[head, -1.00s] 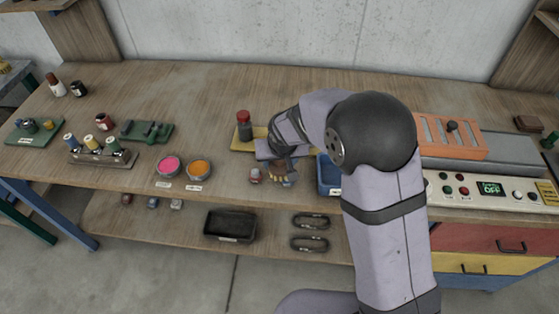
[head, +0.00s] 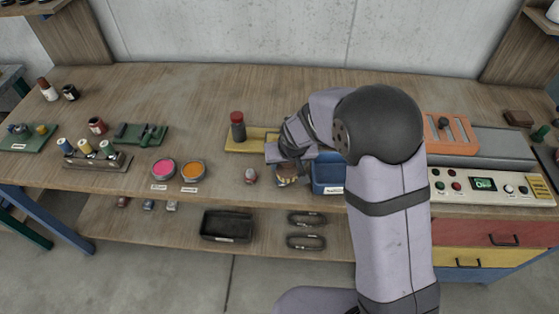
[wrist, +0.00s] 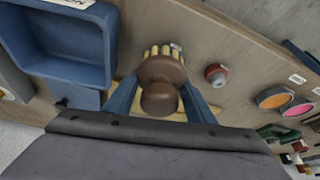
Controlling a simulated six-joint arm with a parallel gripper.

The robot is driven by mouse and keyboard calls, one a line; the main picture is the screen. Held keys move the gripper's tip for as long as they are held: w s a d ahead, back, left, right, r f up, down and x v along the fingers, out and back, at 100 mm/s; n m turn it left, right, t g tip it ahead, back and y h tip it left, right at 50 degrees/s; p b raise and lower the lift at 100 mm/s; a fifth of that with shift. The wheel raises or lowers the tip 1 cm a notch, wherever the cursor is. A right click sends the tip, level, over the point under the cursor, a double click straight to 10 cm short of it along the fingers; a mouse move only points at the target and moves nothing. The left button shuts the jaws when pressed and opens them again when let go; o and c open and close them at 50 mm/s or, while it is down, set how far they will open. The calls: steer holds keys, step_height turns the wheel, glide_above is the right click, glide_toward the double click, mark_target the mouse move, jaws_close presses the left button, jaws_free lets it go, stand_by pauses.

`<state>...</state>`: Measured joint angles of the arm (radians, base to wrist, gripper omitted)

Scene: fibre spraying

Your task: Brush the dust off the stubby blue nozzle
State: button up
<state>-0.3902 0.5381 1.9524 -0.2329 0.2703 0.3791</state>
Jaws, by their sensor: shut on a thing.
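My gripper (wrist: 163,100) is shut on a brown-handled brush (wrist: 160,72) with pale yellow bristles, seen from above in the wrist view. In the head view the brush (head: 287,177) shows partly under my wrist, close to the bench's front edge; whether it touches the bench is unclear. A small stubby grey piece with a reddish part (head: 251,176) stands on the bench just left of the brush, apart from it. It also shows in the wrist view (wrist: 216,75). I cannot make out a stubby blue nozzle for certain; a small bluish piece (head: 149,205) lies on the lower shelf.
A blue bin (head: 328,174) is close to the right of the brush. Pink (head: 163,169) and orange (head: 193,171) pots and a spool rack (head: 97,161) are left. The bench's back middle is clear.

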steer(key=shift+d, duration=0.6)
steer(key=shift+f, duration=0.2)
steer(key=shift+s, duration=0.1)
steer(key=shift+a+b, duration=0.85)
steer(key=shift+a, duration=0.25)
steer(key=shift+a+r+b, duration=0.15)
steer(key=shift+a+b, duration=0.3)
steer(key=shift+a, duration=0.95)
steer(key=shift+w+r, duration=0.1)
steer(key=shift+w, duration=0.1)
steer(key=shift+r+p, duration=2.2)
steer(key=shift+r, duration=0.75)
